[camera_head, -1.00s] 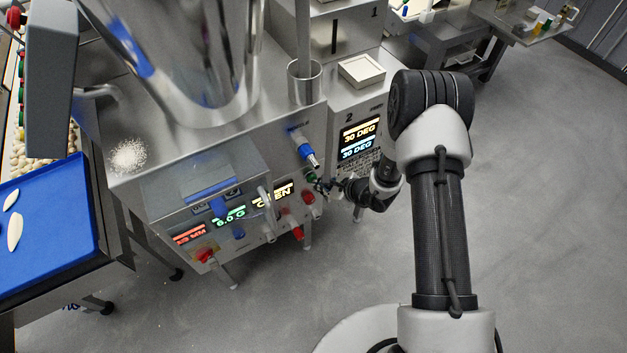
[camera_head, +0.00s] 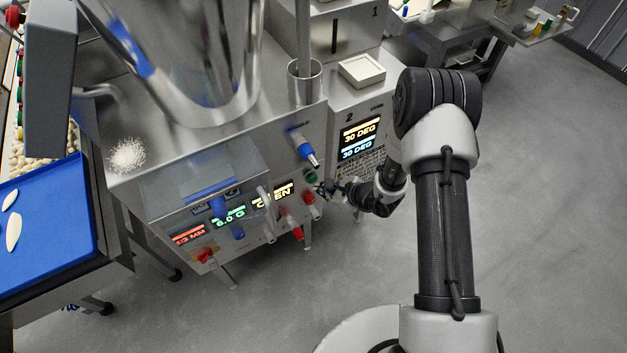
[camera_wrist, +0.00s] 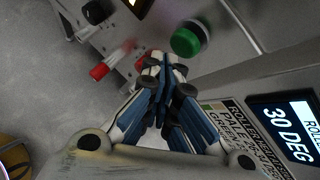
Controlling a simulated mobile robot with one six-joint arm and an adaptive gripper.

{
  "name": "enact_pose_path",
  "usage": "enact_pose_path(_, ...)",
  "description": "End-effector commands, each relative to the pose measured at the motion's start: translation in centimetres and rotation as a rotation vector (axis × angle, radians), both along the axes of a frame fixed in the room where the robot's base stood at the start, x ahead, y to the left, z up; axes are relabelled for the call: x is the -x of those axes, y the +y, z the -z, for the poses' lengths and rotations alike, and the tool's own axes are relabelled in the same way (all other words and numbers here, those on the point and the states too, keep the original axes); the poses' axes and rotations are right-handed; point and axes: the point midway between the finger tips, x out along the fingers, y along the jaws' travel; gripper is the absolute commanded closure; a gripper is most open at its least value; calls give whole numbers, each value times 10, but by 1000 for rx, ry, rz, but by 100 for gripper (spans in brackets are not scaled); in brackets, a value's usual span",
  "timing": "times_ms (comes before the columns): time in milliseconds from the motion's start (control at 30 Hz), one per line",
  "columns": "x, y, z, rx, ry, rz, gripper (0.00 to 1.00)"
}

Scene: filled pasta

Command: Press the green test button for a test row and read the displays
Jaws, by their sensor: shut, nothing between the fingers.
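The green button (camera_wrist: 188,38) stands out from the steel panel just past my fingertips in the wrist view. It also shows small in the head view (camera_head: 310,175). My gripper (camera_wrist: 163,62) is shut and empty, its tips pointing toward the panel close to the button; I cannot tell whether they touch it. In the head view my gripper (camera_head: 322,187) is small beside the button. The panel displays (camera_head: 231,217) show a red value ending in MM, a green 6.0 G and a partly hidden word ending in EN. The right display (camera_head: 359,139) reads 30 DEG twice.
A steel hopper (camera_head: 180,60) stands on the machine. A blue tray (camera_head: 45,240) with pale pieces lies at left. The floor at right is clear.

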Motion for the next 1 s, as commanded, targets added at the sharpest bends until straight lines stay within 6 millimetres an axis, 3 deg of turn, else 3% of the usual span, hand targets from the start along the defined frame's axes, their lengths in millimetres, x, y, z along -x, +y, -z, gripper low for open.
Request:
enact_pose_path(167,2,-1,0,0,1,1,100)
enact_pose_path(700,40,-27,1,0,1,1,100)
enact_pose_path(1000,42,-28,0,1,0,0,100)
